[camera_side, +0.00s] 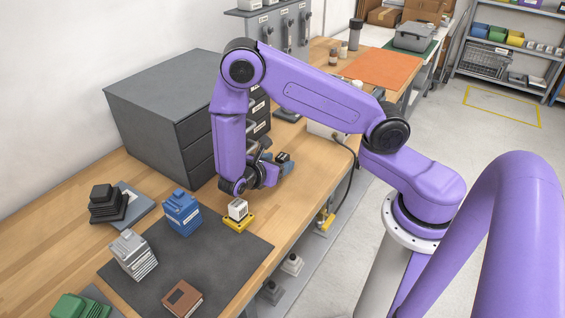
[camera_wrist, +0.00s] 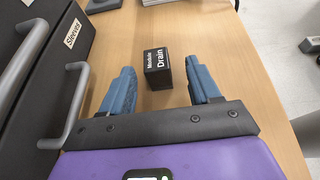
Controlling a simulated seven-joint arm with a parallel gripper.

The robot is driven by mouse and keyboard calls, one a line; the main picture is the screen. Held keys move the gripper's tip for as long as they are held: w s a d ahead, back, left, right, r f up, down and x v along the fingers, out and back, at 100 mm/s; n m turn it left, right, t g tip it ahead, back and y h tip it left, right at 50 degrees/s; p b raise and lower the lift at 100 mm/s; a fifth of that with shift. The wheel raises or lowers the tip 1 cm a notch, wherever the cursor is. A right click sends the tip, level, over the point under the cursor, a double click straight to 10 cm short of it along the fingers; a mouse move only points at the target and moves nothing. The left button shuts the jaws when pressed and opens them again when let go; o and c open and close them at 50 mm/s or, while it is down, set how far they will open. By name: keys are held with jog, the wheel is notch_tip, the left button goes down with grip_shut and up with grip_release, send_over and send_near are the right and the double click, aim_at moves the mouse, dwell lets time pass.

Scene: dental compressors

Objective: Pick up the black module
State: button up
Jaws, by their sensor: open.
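A small black module (camera_wrist: 157,70) with white lettering that seems to read "Module Drain" sits on the wooden bench. In the wrist view it lies between and slightly beyond the tips of my gripper (camera_wrist: 160,80). The two blue fingers are spread wide, one on each side, with a gap to the module. In the side view my gripper (camera_side: 272,170) is low over the bench beside the grey drawer cabinet. A dark block (camera_side: 283,157) shows at its fingers there, partly hidden by them.
The drawer cabinet (camera_side: 165,105) with handles stands close to the left in the wrist view. A white block on a yellow base (camera_side: 238,210), a blue block (camera_side: 182,212), a grey finned block (camera_side: 133,255) and a black stepped block (camera_side: 107,203) stand nearer the camera.

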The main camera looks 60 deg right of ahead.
aim_at(286, 157)
jog(key=shift+x, duration=2.95)
jog(key=shift+w, duration=0.15)
jog(key=c, duration=1.1)
